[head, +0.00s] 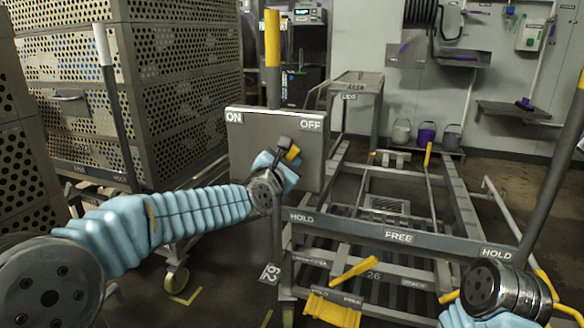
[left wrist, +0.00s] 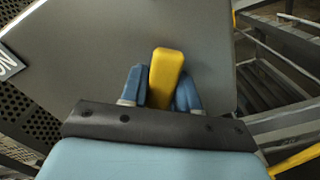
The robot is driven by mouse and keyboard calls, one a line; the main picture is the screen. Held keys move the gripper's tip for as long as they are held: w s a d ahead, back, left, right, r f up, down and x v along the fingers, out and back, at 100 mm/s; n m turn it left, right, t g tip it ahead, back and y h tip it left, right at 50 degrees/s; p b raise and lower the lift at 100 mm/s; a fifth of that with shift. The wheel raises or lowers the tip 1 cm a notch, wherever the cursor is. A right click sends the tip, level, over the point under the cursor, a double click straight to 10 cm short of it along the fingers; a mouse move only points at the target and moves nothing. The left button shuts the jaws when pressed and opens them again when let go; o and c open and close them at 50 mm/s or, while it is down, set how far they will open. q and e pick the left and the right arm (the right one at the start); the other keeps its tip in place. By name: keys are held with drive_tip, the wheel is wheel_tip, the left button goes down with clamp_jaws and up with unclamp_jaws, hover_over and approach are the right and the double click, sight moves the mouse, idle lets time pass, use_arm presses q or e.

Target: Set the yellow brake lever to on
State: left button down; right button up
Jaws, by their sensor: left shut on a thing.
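A grey plate (head: 250,150) carries the label ON at its upper left and OFF at its upper right. In the left wrist view the yellow lever (left wrist: 167,75) stands between the two blue fingers (left wrist: 160,88), with the plate (left wrist: 100,45) behind. The ON label is cut off at that view's left edge. My right gripper is not seen; only part of my right arm shows at the lower right.
A trolley frame (head: 395,233) marked HOLD, FREE, HOLD stands to the right, with yellow pedals (head: 355,269) low in front. A perforated crate stack (head: 80,90) stands at the left. A yellow-topped post (head: 272,50) rises behind the plate.

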use_arm(q)
drive_tip(key=c, duration=0.9)
unclamp_jaws()
drive_tip(key=shift+r, duration=0.1)
